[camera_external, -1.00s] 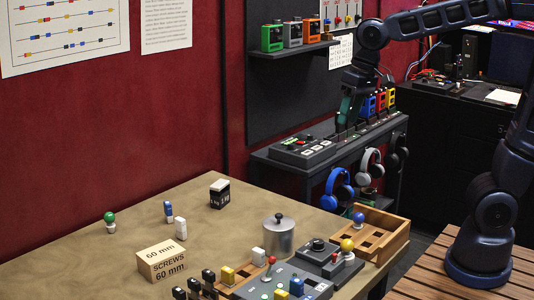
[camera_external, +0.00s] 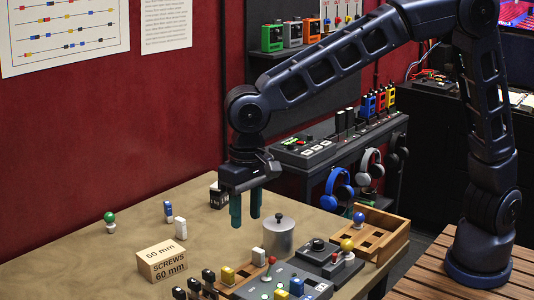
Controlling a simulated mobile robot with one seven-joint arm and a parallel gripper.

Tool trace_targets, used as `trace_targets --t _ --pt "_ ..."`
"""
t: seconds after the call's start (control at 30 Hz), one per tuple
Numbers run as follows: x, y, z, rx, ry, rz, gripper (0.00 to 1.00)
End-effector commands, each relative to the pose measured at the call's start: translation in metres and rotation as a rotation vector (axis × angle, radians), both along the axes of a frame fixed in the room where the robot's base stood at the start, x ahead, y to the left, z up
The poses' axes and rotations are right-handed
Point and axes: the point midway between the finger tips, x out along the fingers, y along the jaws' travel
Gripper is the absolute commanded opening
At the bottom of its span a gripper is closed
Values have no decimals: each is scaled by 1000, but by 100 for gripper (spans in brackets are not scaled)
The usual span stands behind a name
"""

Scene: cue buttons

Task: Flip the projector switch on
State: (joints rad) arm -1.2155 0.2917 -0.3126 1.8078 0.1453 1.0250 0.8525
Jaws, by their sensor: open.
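My gripper (camera_external: 246,220) hangs over the table, fingers down and apart, with nothing between them. It is in front of the black-and-white block and up and left of the metal pot in the picture. A grey control panel (camera_external: 306,273) at the table's front edge carries a red-topped lever (camera_external: 271,261) and several coloured buttons. A dark control box (camera_external: 327,258) with a black knob stands behind it. Another console (camera_external: 304,147) with lit buttons lies on the back shelf. I cannot read any projector label, so I cannot tell which control is the projector switch.
A lidded metal pot (camera_external: 279,239) stands close to the gripper. A screws box (camera_external: 161,262), small pegs (camera_external: 180,228) and a wooden tray (camera_external: 386,222) share the table. Headphones (camera_external: 339,189) hang below the shelf. The table's left part is mostly clear.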

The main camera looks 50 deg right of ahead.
Motion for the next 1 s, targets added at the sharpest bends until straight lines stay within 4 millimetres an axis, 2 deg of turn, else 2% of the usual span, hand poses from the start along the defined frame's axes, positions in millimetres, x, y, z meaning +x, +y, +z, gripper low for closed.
trace_targets --t 0.03,0.1,0.2,0.3,0.57,1.0 --pt "-12 21 -10 -14 0 10 42" --pt "-24 42 -21 -27 -2 10 42" --pt "-37 64 -32 -40 -5 11 42" --pt "-46 76 -38 -47 -7 10 42" --pt "-49 81 -55 -52 -6 8 42" --pt "-49 80 -127 -52 -6 9 42"
